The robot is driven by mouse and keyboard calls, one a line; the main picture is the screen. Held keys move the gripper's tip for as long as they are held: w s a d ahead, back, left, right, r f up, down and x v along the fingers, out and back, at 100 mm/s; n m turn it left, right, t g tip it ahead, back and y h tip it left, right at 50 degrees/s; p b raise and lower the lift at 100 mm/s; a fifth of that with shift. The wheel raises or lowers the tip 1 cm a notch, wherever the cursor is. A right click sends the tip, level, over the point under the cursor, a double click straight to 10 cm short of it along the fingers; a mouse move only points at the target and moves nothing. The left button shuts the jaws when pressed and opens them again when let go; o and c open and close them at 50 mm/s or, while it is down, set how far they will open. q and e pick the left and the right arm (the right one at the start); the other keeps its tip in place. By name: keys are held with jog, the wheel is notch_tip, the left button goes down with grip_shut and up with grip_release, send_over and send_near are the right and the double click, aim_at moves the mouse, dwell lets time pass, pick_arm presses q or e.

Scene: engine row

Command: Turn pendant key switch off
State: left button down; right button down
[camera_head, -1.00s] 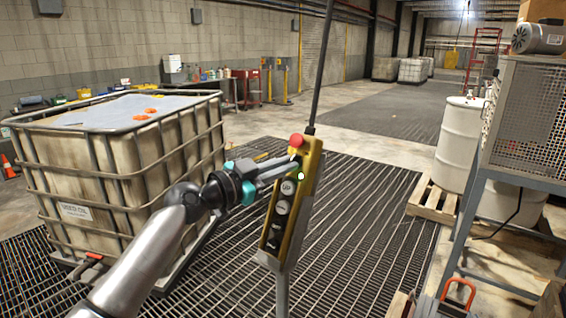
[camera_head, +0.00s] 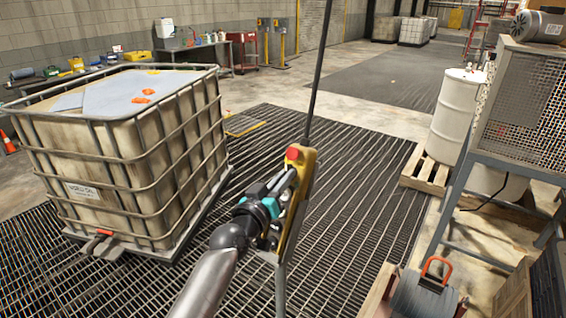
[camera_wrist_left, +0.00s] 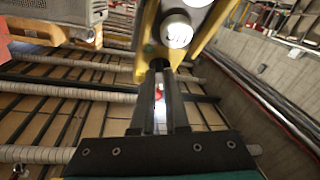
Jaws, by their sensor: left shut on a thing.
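The yellow pendant (camera_head: 302,190) hangs on a dark cable, tilted, with a red mushroom button (camera_head: 293,153) at its top. My left gripper (camera_head: 287,181) is at the pendant's front, below the red button, and covers much of that face. In the left wrist view the fingers (camera_wrist_left: 159,68) reach the pendant's yellow edge (camera_wrist_left: 146,50), beside a round pale button (camera_wrist_left: 177,30). The gripper is shut on a small part there, taken as the key switch, which the fingers mostly hide. Its turn position cannot be read. My right gripper is not in view.
A caged liquid tank (camera_head: 140,150) stands on the floor grating at left. White drums (camera_head: 460,118) on a pallet and a metal stand (camera_head: 480,165) are at right. The grating behind the pendant is clear.

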pick_arm(q)
jog(key=shift+d+n+y+p, duration=0.1)
jog(key=shift+n+y+p, duration=0.6)
jog(key=shift+n+p, duration=0.4)
jog(key=c, duration=0.9)
grip_release()
jog(key=shift+s, duration=0.15)
jog(key=b+v, duration=0.1)
jog(key=v, duration=1.4)
jog(key=shift+b, duration=0.3)
jog(key=shift+f, duration=0.1)
